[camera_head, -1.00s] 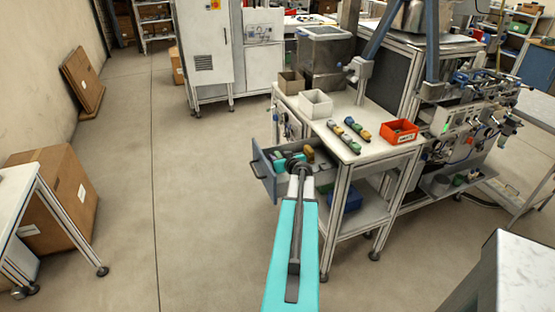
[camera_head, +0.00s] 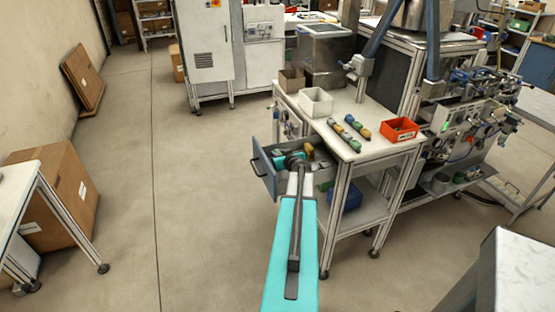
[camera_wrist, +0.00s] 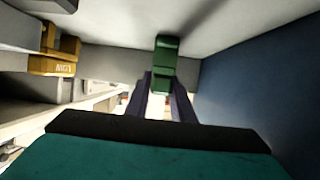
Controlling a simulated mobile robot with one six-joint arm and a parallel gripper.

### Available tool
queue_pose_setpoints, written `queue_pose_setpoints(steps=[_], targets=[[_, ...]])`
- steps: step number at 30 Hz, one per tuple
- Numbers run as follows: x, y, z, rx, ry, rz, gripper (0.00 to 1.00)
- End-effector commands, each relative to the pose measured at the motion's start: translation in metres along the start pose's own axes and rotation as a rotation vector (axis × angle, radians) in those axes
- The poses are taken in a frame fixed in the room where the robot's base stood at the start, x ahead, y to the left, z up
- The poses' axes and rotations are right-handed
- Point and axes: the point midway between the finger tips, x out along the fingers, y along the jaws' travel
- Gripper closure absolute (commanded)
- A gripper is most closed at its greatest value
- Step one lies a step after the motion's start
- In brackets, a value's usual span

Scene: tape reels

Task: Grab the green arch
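The green arch (camera_wrist: 166,62) shows in the wrist view, just ahead of my gripper's two dark fingers. My gripper (camera_wrist: 164,85) has its fingers apart, one on either side of the arch's near end. They look very close to its sides, but I cannot tell whether they press on it. In the head view my arm reaches into the pulled-out drawer (camera_head: 262,172) of the bench, and my wrist hides the fingers and the arch there.
Yellow blocks (camera_wrist: 58,55) are at the left in the wrist view, and a blue drawer wall (camera_wrist: 255,75) is at the right. On the bench top (camera_head: 375,152) stand a white bin (camera_head: 316,102), an orange-red bin (camera_head: 399,130) and rows of coloured blocks.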

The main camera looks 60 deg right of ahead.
Motion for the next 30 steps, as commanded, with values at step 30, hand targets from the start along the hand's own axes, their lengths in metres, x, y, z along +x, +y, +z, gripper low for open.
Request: queue_pose_setpoints(steps=[30], targets=[[-0.024,0.001,-0.057,-0.001,0.003,0.001,1.00]])
